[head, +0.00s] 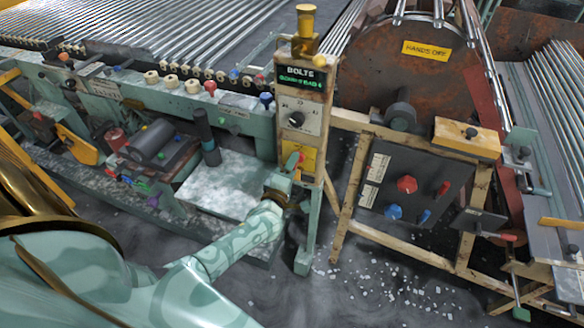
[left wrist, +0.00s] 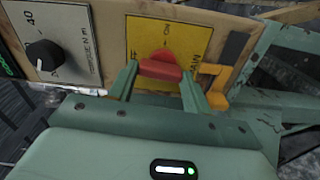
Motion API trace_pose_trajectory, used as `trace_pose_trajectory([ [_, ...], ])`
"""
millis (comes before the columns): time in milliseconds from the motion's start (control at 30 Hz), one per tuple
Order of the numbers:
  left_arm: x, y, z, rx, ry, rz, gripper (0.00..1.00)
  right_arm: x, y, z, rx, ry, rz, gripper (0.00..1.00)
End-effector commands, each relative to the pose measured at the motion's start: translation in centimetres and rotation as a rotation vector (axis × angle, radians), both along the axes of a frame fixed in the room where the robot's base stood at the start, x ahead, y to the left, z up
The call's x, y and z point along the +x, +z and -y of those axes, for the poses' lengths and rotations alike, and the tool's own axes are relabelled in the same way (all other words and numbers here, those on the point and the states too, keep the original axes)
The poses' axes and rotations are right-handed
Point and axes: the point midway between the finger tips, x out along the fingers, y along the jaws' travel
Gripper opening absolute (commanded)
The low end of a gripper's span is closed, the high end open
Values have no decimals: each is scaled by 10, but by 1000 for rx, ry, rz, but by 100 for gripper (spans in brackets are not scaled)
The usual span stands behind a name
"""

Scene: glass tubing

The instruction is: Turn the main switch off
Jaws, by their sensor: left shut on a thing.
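The main switch is a red handle (left wrist: 160,68) on a yellow plate (left wrist: 200,40) in the left wrist view. The plate carries "ON" above the handle and "MAIN" to its right; another label at left is partly hidden. In the head view the yellow plate (head: 308,160) sits low on the upright post marked "BOLTS". My left gripper (left wrist: 158,76) has one finger on each side of the red handle and is shut on it. In the head view the left gripper (head: 284,183) is at the plate and hides part of it. My right gripper is not in view.
An orange hooked part (left wrist: 215,88) is close to the right finger. A black dial (left wrist: 44,55) is on the panel left of the plate. In the head view a dark panel (head: 385,170) with red and blue knobs stands to the right, by a large rusty drum (head: 375,75).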

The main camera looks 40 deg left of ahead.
Motion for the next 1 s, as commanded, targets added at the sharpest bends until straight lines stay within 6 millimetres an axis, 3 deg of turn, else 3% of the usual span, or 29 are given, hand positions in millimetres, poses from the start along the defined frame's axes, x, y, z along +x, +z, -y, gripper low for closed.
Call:
trace_pose_trajectory([
  [333, -1, -3, 1, -99, -2, 19, 26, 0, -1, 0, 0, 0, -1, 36],
  [800, -1, -3, 1, -112, -1, 21, 26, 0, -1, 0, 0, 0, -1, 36],
  [833, -1, -3, 1, -112, -1, 21, 57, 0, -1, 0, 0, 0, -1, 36],
  [867, -1, -3, 1, -112, -1, 21, 66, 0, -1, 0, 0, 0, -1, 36],
  [900, -1, -3, 1, -112, -2, 22, 71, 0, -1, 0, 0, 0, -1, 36],
  [1000, -1, -2, 0, -111, -1, 22, 71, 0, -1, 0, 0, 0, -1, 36],
])
